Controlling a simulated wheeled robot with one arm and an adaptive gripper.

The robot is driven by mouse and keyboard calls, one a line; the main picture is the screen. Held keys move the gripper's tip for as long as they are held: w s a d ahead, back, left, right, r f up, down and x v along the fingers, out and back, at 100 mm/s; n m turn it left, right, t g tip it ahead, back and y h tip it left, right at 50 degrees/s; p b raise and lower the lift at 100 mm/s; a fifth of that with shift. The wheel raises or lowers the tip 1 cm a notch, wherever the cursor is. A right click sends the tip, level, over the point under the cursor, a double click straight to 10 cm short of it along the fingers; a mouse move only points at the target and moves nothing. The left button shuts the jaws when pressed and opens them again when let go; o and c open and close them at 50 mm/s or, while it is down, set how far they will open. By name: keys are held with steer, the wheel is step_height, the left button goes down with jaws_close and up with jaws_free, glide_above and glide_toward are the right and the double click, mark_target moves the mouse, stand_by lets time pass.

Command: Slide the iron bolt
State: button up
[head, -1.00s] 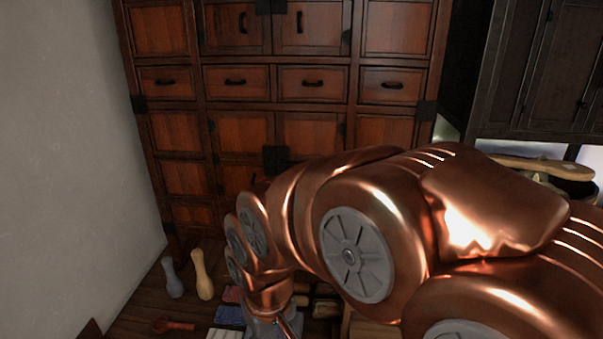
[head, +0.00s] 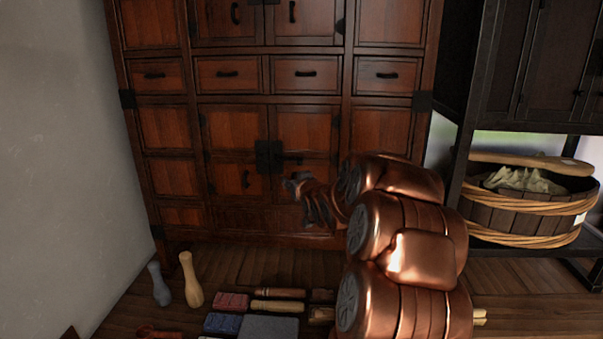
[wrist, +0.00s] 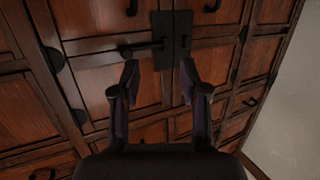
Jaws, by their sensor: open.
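The iron bolt (head: 291,159) is a dark bar on the lower double doors of the wooden cabinet (head: 228,130), beside the black lock plate (head: 268,156). In the wrist view the bolt (wrist: 142,47) lies nearly level, with its knob to the left and one end at the plate (wrist: 172,40). My gripper (head: 290,184) is open and empty, just below the bolt in the head view. In the wrist view its two fingers (wrist: 160,72) are spread, with the bolt and plate beyond them. I see no contact.
Colored blocks and wooden pieces (head: 278,306) lie on the floor in front of the cabinet. Two bottle-shaped pieces (head: 191,280) stand near the wall at left. A wooden tub (head: 520,212) sits on the dark rack at right.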

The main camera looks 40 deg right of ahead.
steer(key=t+h, duration=0.1)
steer(key=t, duration=0.1)
glide_toward(300, 163)
steer(key=w, duration=0.1)
steer(key=shift+d+x, duration=0.2)
steer(key=shift+x, duration=3.4)
steer(key=shift+w+d, duration=0.15)
steer(key=shift+w, duration=0.1)
steer(key=shift+c, duration=0.2)
jaws_close()
